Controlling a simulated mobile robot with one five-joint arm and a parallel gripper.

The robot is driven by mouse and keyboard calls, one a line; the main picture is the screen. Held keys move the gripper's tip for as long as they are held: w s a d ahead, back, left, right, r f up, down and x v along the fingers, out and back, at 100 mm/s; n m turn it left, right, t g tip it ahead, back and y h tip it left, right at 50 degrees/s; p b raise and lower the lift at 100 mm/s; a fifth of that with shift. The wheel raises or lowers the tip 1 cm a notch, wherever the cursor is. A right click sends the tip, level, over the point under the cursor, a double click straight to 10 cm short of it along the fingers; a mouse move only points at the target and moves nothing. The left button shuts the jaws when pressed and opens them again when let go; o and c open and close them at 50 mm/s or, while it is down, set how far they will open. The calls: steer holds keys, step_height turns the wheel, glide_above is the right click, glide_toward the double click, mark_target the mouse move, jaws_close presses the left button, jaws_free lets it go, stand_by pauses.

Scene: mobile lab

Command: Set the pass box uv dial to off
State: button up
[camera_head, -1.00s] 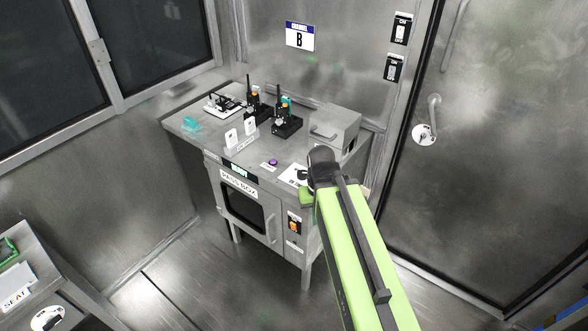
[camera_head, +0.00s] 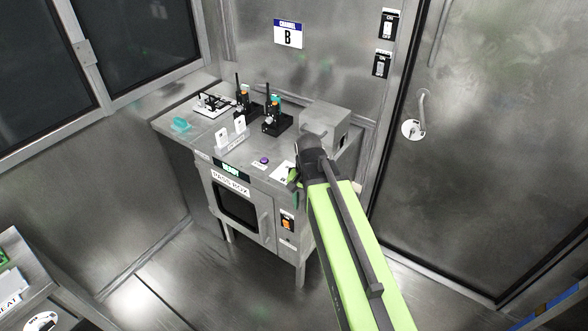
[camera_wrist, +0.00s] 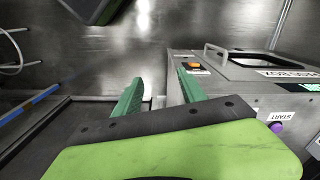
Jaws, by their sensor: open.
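The pass box (camera_head: 252,170) is a grey metal cabinet with a dark door window and a handle. Its top carries a purple START button (camera_head: 264,160) and, to the right, a white plate (camera_head: 282,171) partly behind my gripper (camera_head: 294,187). A dark dial showed on that plate earlier; now it is hidden, so its setting cannot be read. In the wrist view, my gripper (camera_wrist: 160,90) has two green fingers spread apart with nothing between them. The pass box (camera_wrist: 240,95) lies to their right, with the START button (camera_wrist: 277,127) further right.
An orange rocker switch (camera_head: 287,225) sits on the pass box front. Radios in black chargers (camera_head: 277,124) and a small metal box (camera_head: 325,124) stand on top towards the back. A door (camera_head: 480,150) is at right. The floor in front is clear.

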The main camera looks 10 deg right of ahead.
steer(key=shift+o, duration=0.6)
steer(key=w+r+m+p, duration=0.6)
steer(key=w+r+p, duration=0.2)
steer(key=w, duration=0.5)
steer(key=shift+r+m, duration=0.3)
steer(key=shift+m, duration=0.1)
steer(key=w+r+m+p, duration=0.1)
steer(key=w+r+p, duration=0.5)
steer(key=r+p, duration=0.2)
step_height(320, 180, down, 18)
steer(key=b, duration=1.7)
steer(key=shift+s+a+b, duration=0.15)
steer(key=shift+b, duration=0.25)
steer(key=shift+r, duration=0.15)
jaws_close()
